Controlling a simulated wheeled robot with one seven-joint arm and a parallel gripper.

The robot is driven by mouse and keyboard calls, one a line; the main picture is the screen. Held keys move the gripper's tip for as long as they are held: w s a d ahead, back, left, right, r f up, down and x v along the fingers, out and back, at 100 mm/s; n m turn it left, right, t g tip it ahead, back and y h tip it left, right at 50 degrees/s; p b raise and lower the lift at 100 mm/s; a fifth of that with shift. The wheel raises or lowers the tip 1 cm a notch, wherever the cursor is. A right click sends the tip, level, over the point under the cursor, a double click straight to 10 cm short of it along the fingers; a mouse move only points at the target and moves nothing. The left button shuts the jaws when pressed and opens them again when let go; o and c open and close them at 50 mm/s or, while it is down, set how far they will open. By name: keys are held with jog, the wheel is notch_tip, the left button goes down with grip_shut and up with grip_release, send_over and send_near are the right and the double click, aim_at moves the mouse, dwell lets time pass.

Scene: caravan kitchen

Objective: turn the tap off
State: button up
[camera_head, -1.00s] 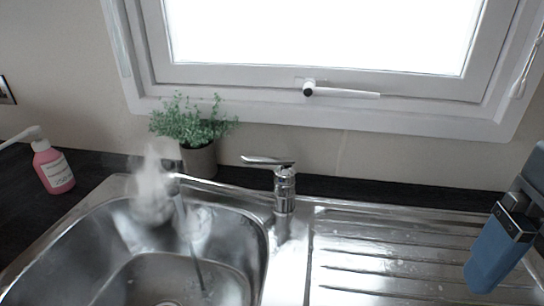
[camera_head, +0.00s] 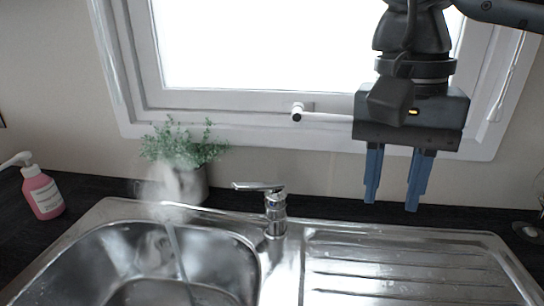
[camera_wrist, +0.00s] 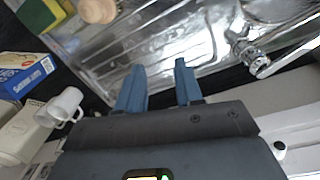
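The chrome tap (camera_head: 275,212) stands at the back of the steel sink unit, with its lever on top pointing left. A stream of water (camera_head: 176,250) falls into the left basin, with whitish steam around it. In the wrist view the tap (camera_wrist: 252,58) is at the right. My gripper (camera_head: 392,200) is above the back of the drainboard, right of the tap and apart from it. Its blue fingers point down and are spread, with nothing between them; the fingers (camera_wrist: 160,75) also show in the wrist view.
A potted plant (camera_head: 185,150) stands behind the basin, and a pink soap bottle (camera_head: 42,194) is at the left. The window handle (camera_head: 330,117) sticks out behind my gripper. The drainboard (camera_head: 400,262) is bare. White mugs (camera_wrist: 62,106) and a blue box (camera_wrist: 25,75) show in the wrist view.

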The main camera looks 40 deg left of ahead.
jog(key=a+r, duration=0.1)
jog(key=a, duration=0.2)
jog(key=a+r+m, duration=0.1)
jog(key=a+r, duration=0.1)
jog(key=a, duration=0.2)
jog(key=a+r+m+p, duration=0.1)
jog(key=a, duration=0.2)
jog(key=shift+s+a+r+t, duration=0.3)
jog(key=shift+s, duration=0.1)
jog(key=c, duration=0.5)
jog(key=s+a+r+m, duration=0.1)
jog(key=a, duration=0.2)
jog(key=s+a+r+m, duration=0.1)
jog(key=a+r, duration=0.1)
jog(key=a, duration=0.1)
jog(key=s+a+r+m, duration=0.1)
jog(key=a+r, duration=0.1)
jog(key=a, duration=0.1)
jog(key=shift+a+r+t+y+p, duration=0.15)
jog(key=shift+a+t+y+p, duration=0.15)
jog(key=shift+a+p, duration=0.1)
grip_shut()
jog(key=p, duration=0.2)
send_over(248, 183)
notch_tip(248, 183, down, 12)
jog(key=shift+r, duration=0.1)
jog(key=shift+s+f, duration=0.35)
jog(key=shift+f, duration=0.5)
